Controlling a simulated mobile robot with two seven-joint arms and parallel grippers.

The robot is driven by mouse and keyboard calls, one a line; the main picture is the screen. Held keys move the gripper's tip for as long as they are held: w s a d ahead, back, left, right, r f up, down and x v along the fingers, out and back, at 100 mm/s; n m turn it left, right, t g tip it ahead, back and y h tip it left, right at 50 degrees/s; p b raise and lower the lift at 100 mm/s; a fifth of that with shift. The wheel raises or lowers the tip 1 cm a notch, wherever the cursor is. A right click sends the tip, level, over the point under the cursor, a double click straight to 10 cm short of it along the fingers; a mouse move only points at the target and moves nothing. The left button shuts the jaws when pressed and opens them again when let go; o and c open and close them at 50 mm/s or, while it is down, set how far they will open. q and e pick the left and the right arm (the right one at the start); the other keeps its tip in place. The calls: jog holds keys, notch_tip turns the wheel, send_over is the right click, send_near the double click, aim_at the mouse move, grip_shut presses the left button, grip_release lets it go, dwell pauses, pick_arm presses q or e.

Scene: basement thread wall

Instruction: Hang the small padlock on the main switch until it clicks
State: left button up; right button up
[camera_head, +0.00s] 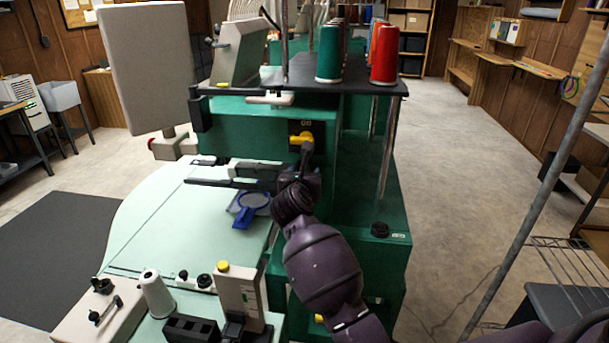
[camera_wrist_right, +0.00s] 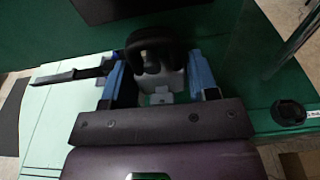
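The main switch (camera_head: 301,138) is a yellow knob on a dark plate on the green front of the machine. My right gripper (camera_head: 299,178) is just below it, reaching up from the lower right. In the right wrist view its blue fingers (camera_wrist_right: 160,82) stand on both sides of a small padlock with a pale grey body (camera_wrist_right: 166,88) and a thick dark loop (camera_wrist_right: 150,48) pointing away from me. The padlock appears held between them. In the head view a dark upright part reaches the knob; whether the loop is through or only in front of the switch is unclear. My left gripper is not in view.
The pale green machine table (camera_head: 160,220) lies left of my gripper, with dark bars (camera_head: 225,183) and a blue ring-shaped item (camera_head: 250,201) on it. A shelf with red (camera_head: 384,54) and green (camera_head: 329,54) thread cones overhangs the switch. A metal post (camera_head: 388,150) stands to the right.

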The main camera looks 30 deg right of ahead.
jog(key=o, duration=0.4)
jog(key=shift+c, duration=0.2)
jog(key=v, duration=1)
jog(key=shift+s+a+b, duration=0.2)
jog(key=shift+s+b, duration=0.15)
jog(key=s+d+f+m+g+y, duration=0.1)
jog(key=s+f+m+y, duration=0.8)
jog(key=s+f+m, duration=1.7)
notch_tip(320, 180, down, 3)
jog(key=shift+s+f+m+y, duration=0.25)
jog(key=shift+m+y, duration=0.05)
jog(key=shift+m, duration=0.5)
